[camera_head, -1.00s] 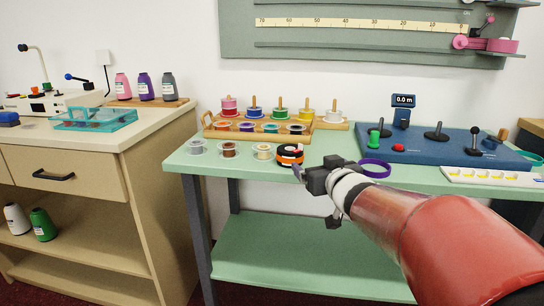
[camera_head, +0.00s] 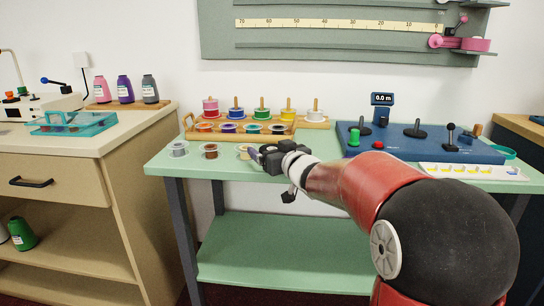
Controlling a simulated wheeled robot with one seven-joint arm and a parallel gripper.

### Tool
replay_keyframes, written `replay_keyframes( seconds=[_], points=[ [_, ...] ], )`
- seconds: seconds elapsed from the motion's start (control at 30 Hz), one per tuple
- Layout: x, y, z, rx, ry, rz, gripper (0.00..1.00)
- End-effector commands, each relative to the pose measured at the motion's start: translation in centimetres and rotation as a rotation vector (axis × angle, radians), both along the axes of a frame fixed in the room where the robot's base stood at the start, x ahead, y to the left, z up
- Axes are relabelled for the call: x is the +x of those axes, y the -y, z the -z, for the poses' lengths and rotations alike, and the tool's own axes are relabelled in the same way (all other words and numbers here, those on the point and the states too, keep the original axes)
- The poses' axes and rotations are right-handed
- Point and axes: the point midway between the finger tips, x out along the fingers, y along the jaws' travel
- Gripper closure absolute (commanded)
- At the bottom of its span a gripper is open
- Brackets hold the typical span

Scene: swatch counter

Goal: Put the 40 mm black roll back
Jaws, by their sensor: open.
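My gripper (camera_head: 257,154) is at the front of the green table (camera_head: 330,171), beside the beige roll (camera_head: 244,149) and partly in front of it. Its jaws are open; whether anything lies between them cannot be made out. The black roll with orange marks seen earlier is hidden behind my gripper. A grey roll (camera_head: 178,149) and a brown roll (camera_head: 210,151) stand in the same row to the left. Behind them a wooden tray (camera_head: 190,129) holds several coloured rolls.
Behind the tray, coloured spools sit on a peg board (camera_head: 327,124). A blue device (camera_head: 485,156) with levers and a white strip (camera_head: 470,173) occupy the right. A beige cabinet (camera_head: 130,150) with a teal tray (camera_head: 72,123) stands left. The table's front left corner is clear.

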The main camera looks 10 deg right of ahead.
Motion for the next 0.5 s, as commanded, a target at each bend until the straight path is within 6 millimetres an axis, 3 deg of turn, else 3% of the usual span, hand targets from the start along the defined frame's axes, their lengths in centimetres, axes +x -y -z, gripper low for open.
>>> replay_keyframes(
  seconds=[0.2,0.5],
  points=[
    [0.07,-0.04,-0.03,-0.001,0.0,0.0,0.12],
    [0.06,-0.03,-0.02,-0.001,0.0,0.0,0.51]
  ],
)
